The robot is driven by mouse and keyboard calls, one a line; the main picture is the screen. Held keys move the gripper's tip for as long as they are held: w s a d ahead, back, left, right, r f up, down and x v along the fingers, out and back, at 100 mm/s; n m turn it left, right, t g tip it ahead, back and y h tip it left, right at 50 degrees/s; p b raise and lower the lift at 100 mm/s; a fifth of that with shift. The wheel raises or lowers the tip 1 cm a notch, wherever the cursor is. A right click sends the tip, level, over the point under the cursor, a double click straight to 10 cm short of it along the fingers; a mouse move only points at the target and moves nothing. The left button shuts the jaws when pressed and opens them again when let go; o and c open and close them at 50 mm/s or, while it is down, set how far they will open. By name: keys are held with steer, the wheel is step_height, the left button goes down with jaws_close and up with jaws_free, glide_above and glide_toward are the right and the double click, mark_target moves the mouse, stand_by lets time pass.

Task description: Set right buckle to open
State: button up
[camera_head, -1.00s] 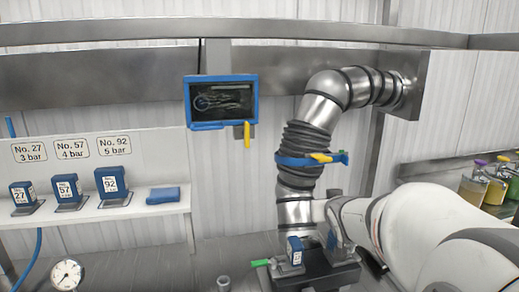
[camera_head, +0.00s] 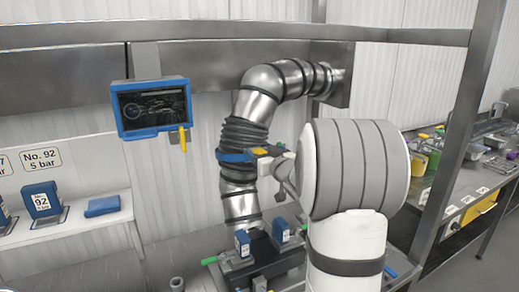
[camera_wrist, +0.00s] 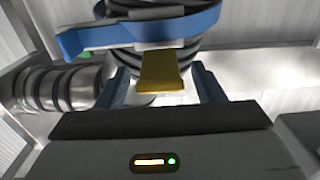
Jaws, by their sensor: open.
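A blue strap (camera_head: 234,156) circles the silver-and-black ribbed duct (camera_head: 246,130). A yellow buckle tab (camera_head: 261,151) sits on its right side, partly covered by my arm in the head view. In the wrist view the yellow tab (camera_wrist: 160,72) hangs below the blue band (camera_wrist: 95,38) and points toward the camera. My gripper (camera_wrist: 163,85) is open, with one finger on each side of the tab and visible gaps to both. In the head view my gripper (camera_head: 278,162) is small and partly hidden by my white arm.
A blue-framed screen (camera_head: 151,106) with a yellow tab hangs left of the duct. Blue blocks stand on a dark fixture (camera_head: 262,258) below the duct. A shelf (camera_head: 70,226) with numbered blue blocks is at left. A side bench (camera_head: 466,180) with containers is at right.

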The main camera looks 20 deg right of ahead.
steer(key=shift+w, duration=0.55)
